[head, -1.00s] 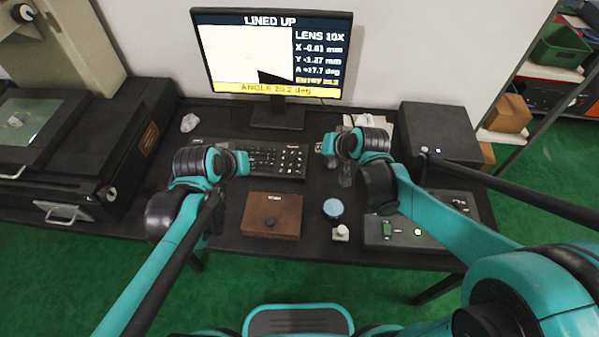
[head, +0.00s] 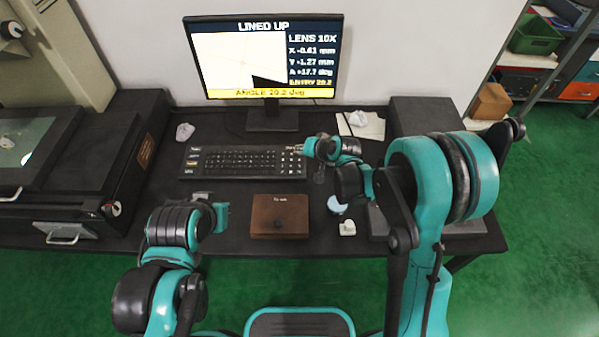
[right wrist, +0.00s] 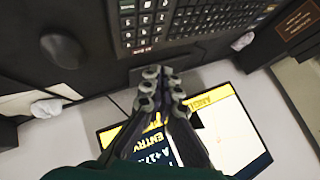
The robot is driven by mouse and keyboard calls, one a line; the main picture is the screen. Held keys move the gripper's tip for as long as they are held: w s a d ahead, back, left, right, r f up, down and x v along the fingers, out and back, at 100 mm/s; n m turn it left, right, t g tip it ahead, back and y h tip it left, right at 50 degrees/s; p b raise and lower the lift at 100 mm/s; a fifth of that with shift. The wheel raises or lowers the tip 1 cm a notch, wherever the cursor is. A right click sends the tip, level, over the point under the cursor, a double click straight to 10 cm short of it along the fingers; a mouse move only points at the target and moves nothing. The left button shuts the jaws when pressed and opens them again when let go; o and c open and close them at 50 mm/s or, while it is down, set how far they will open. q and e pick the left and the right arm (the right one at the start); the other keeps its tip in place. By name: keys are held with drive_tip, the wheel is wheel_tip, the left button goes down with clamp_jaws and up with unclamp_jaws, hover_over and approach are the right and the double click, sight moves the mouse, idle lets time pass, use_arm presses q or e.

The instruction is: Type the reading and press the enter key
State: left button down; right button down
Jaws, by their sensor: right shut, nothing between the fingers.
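The black keyboard (head: 236,161) lies on the dark table below the monitor (head: 266,58). The monitor reads LINED UP, ANGLE 20.2 deg and ENTRY 20.2. My right gripper (head: 308,148) is shut and empty at the keyboard's right end, by the number keys. In the right wrist view its closed fingertips (right wrist: 160,82) show beside the keyboard (right wrist: 190,22); whether they touch a key cannot be told. My left gripper (head: 216,207) is in front of the keyboard, clear of it, left of the brown box; its finger gap is not clear.
The brown box (head: 279,217) stands near the front edge. A blue round item (head: 336,205) and a small white item (head: 347,228) are right of it. A dark box (head: 425,118) stands at the back right. A crumpled white piece (head: 185,131) lies left of the monitor.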

sight(301, 173)
drive_tip(key=shift+f, duration=0.1)
wheel_tip(301, 173, down, 9)
drive_tip(key=b, duration=0.6)
drive_tip(key=shift+b, duration=0.35)
drive_tip(key=shift+r, duration=0.2)
drive_tip(key=shift+f, duration=0.15)
idle(0.6)
drive_tip(key=shift+f, duration=0.3)
drive_tip(key=shift+f, duration=0.3)
idle(0.7)
drive_tip(key=shift+r, duration=0.15)
drive_tip(key=shift+r+p, duration=0.35)
drive_tip(key=shift+r, duration=0.25)
